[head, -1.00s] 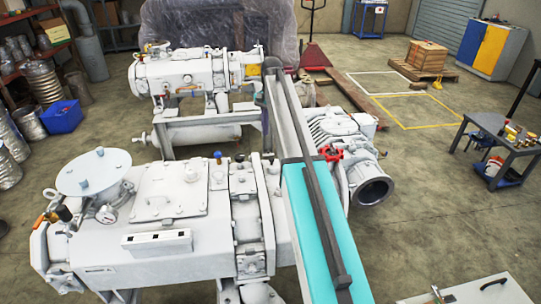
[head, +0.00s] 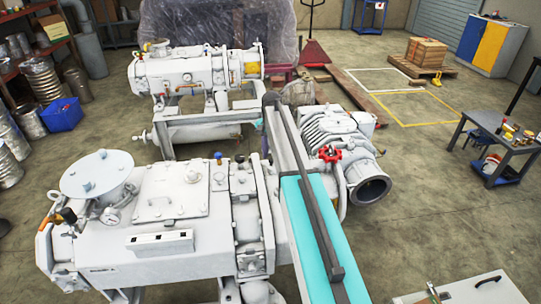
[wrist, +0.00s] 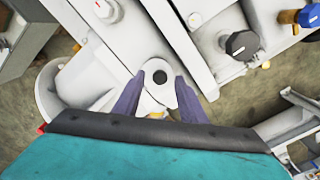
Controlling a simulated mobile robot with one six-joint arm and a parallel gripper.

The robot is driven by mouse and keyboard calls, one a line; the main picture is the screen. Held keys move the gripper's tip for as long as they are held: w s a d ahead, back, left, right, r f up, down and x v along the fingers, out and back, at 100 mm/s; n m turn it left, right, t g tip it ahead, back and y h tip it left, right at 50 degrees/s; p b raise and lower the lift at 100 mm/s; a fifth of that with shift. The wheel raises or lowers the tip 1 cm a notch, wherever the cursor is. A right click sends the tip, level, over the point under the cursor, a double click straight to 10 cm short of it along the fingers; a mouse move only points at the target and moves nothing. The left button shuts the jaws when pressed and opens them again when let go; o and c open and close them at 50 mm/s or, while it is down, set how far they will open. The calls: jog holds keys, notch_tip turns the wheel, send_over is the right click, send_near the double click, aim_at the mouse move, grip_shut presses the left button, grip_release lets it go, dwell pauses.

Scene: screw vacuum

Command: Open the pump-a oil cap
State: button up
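In the wrist view my gripper (wrist: 160,78) has two purple-grey fingers spread apart. A round white piece with a dark centre (wrist: 159,68) shows between and beyond the fingertips; I cannot tell how far below them it is. A black cap (wrist: 242,46) sits to the right of the fingers, and a blue cap (wrist: 308,15) further right. Blue (head: 218,156) and black (head: 239,158) caps also show on top of the near white pump (head: 130,240) in the head view. No label tells which cap is pump-a's oil cap. My fingertips are hidden in the head view.
A second white pump (head: 190,72) stands behind on a frame. A red handwheel (head: 330,154) is close to the right of my arm. A tool table (head: 490,130) stands at the right. Open floor (head: 430,180) lies between the table and the pumps.

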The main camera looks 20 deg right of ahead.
jog(key=shift+f, duration=0.45)
grip_shut()
